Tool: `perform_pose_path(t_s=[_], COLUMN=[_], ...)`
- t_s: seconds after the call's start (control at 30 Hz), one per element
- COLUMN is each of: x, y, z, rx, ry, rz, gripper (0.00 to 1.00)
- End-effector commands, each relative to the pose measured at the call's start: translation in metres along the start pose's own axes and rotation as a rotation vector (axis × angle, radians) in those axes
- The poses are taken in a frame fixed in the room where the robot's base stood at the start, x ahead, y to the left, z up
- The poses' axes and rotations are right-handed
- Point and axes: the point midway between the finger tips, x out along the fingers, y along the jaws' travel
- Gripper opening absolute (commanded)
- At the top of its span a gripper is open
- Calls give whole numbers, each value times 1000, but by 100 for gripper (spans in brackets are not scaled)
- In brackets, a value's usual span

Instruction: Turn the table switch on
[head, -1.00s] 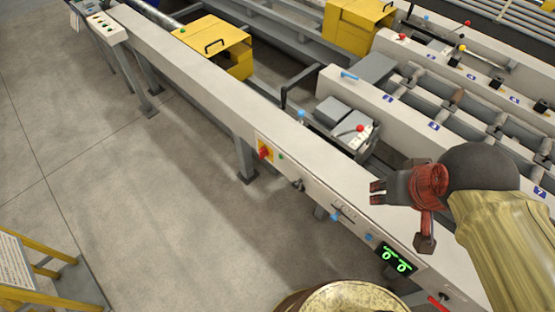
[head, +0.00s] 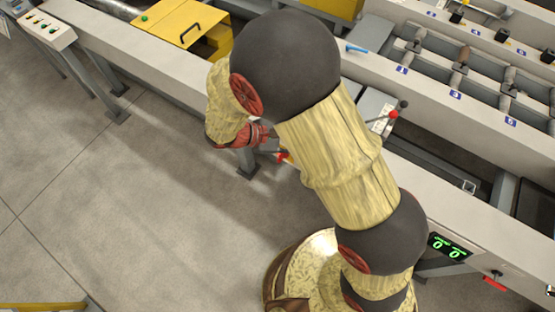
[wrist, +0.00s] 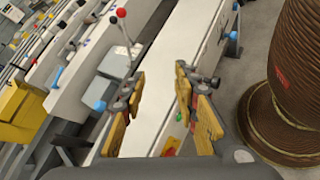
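The table switch, a red knob on a yellow plate (wrist: 170,146), sits low in the wrist view, between the fingers but nearer the camera side of the picture, partly cut off by the gripper body. In the head view only a small red and yellow bit of the switch (head: 283,157) shows beside my arm, which hides the rest. My gripper (wrist: 158,88) is open and empty, its two yellow-padded fingers apart on either side of the pale table beam (wrist: 175,75). In the head view my arm mostly hides the gripper. I cannot tell the knob's setting or any contact.
A green button (wrist: 179,117) is close to the switch. A grey box with a red-knobbed lever (wrist: 121,14) and blue knobs stand nearby. A green digital display (head: 450,246) and red lever (head: 494,283) are at right.

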Motion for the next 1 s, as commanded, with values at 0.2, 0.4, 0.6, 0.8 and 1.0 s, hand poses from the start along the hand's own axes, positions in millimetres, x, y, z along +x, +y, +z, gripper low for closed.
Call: perform_pose_path(t_s=[0.2, 0.4, 0.6, 0.8, 1.0], x=[3, 3, 6, 8, 20], y=[-20, -51, -84, -98, -85], z=[-90, -167, -222, -243, -245], rx=[-253, -451, -584, -635, -638], ry=[-138, -237, -293, -312, -314], rz=[285, 560, 771, 860, 865], gripper=[30, 30, 30, 30, 30])
